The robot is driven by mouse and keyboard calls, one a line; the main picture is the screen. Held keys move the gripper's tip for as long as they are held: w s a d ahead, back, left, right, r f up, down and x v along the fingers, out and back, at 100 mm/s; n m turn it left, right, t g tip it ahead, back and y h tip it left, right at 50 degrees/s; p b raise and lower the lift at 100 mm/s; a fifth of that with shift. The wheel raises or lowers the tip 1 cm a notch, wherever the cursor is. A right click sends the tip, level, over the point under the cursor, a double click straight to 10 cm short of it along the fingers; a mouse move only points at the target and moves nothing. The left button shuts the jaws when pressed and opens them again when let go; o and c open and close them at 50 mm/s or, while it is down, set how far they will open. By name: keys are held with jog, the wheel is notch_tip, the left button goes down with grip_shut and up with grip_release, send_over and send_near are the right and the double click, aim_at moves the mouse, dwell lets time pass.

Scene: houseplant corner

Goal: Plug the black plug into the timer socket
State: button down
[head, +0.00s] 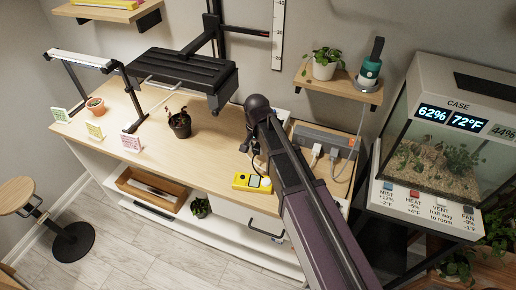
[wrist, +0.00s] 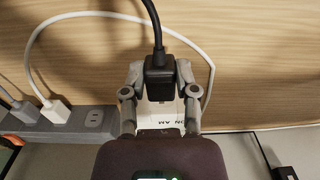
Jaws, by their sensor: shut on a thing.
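In the wrist view my gripper (wrist: 160,72) is shut on the black plug (wrist: 159,84), one finger on each side. Its black cable (wrist: 156,25) runs up from the plug to the top of the picture. The white timer (wrist: 168,118), with part of its lettering showing, lies just beyond and below the plug. The plug overlaps the timer in the picture; I cannot tell whether they touch. The timer's socket is hidden behind the plug and fingers.
A grey power strip (wrist: 92,122) with a white plug (wrist: 55,111) and a looping white cord (wrist: 100,14) stands at left in the wrist view. In the head view a yellow meter (head: 251,182) and a potted plant (head: 181,125) stand on the bench (head: 215,160).

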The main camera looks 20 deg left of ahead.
jog(key=shift+f, duration=0.1)
jog(key=shift+w+f+b, duration=0.25)
jog(key=shift+f+b, duration=0.45)
jog(key=shift+b, duration=0.1)
jog(key=shift+w+f+b, duration=0.2)
jog(key=shift+f+b, duration=0.5)
jog(key=shift+b, duration=0.05)
jog(key=shift+w+d, duration=0.1)
jog(key=shift+w, duration=0.85)
jog(key=shift+w, duration=0.75)
dwell(0.7)
jog(key=shift+c, duration=1.5)
grip_release()
jog(key=shift+r, duration=0.15)
